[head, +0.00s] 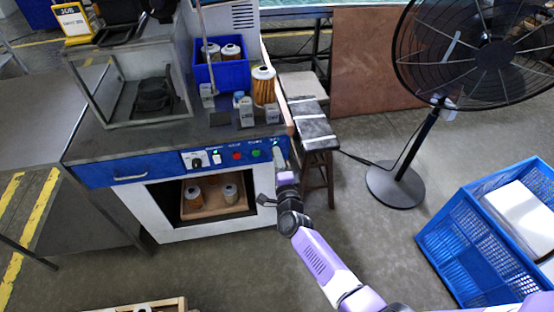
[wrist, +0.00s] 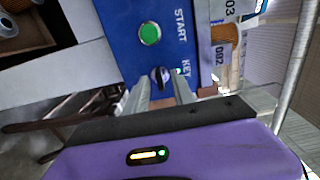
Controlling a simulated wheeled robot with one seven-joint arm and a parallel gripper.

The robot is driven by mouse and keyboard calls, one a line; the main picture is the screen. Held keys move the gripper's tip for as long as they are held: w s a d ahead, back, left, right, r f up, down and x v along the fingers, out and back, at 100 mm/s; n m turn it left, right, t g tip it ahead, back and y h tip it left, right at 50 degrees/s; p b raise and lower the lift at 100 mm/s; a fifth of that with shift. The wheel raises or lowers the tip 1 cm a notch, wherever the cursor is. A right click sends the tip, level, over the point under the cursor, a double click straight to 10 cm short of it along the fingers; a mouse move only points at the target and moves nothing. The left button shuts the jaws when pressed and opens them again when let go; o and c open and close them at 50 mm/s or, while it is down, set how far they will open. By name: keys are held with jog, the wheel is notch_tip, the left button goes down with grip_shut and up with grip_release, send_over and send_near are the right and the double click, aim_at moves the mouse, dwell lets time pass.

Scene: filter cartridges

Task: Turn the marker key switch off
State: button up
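The blue control panel (head: 225,157) runs along the front of the workbench. The key switch, a small dark round knob (wrist: 160,76), sits beside the "KEY" label in the wrist view, with a small green light (wrist: 179,71) next to it. In the head view my gripper (head: 280,160) is at the panel's right end and hides most of the key switch. In the wrist view my gripper (wrist: 160,92) is open, with its two grey fingers apart, one on each side just short of the knob. I cannot tell whether either finger touches it.
A green START button (wrist: 149,34) and a red button (head: 236,156) sit along the panel. A filter cartridge (head: 263,86) and small boxes (head: 246,113) stand on the bench above. A stool (head: 314,128) is close on the right, and a fan (head: 405,188) stands farther right.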

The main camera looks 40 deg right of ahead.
jog(key=shift+w+d, duration=0.15)
jog(key=shift+c, duration=0.2)
grip_shut()
jog(key=shift+n, duration=0.3)
jog(key=n+p, duration=0.6)
jog(key=n, duration=1.1)
jog(key=shift+n, duration=0.3)
